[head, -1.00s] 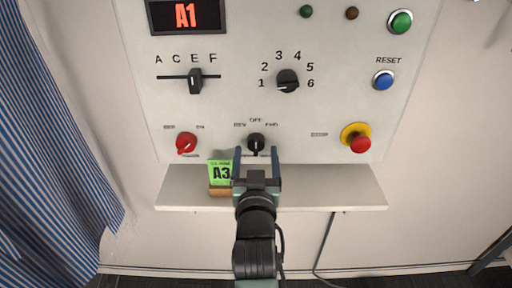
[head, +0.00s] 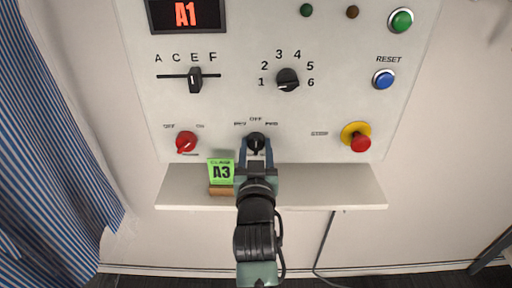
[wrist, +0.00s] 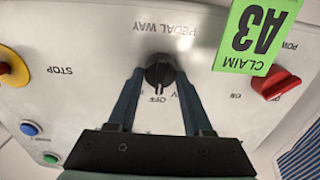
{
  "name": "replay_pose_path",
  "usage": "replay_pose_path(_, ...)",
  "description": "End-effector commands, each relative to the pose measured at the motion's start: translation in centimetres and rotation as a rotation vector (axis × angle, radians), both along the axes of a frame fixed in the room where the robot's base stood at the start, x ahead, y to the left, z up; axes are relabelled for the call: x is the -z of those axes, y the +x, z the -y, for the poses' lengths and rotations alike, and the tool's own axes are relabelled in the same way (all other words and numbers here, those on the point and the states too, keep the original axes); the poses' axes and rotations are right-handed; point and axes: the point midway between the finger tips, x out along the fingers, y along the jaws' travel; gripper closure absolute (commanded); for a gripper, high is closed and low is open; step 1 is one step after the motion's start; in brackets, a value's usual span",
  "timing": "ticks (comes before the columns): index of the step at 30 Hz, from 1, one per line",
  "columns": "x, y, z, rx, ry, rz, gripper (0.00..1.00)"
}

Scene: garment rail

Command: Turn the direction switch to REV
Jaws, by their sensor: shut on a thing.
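The direction switch (head: 256,138) is a black knob low on the panel, below the marks REV at upper left, OFF above and FWD at upper right. My gripper (head: 255,148) is shut on it, with one blue-grey finger on each side. In the wrist view, which shows the panel upside down, the knob (wrist: 159,69) sits between the fingertips of my gripper (wrist: 158,77). The knob's grip lies roughly along the upright line towards OFF; the fingers hide part of the labels.
A green A3 claim card (head: 221,172) stands on the shelf (head: 330,187) just left of my gripper. A red OFF/ON switch (head: 186,143) is further left, and a red stop button (head: 360,142) on yellow is to the right. A striped curtain (head: 50,150) hangs at left.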

Motion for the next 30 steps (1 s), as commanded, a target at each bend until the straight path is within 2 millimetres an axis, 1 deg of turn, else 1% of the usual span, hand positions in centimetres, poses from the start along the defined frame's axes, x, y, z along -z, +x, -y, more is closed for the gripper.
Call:
replay_pose_path(8,0.00,-0.01,-0.02,0.000,-0.016,0.000,1.00)
replay_pose_path(14,-0.03,-0.01,-0.04,0.000,-0.097,-0.001,1.00)
replay_pose_path(30,-0.07,0.00,-0.17,0.001,-0.511,0.000,1.00)
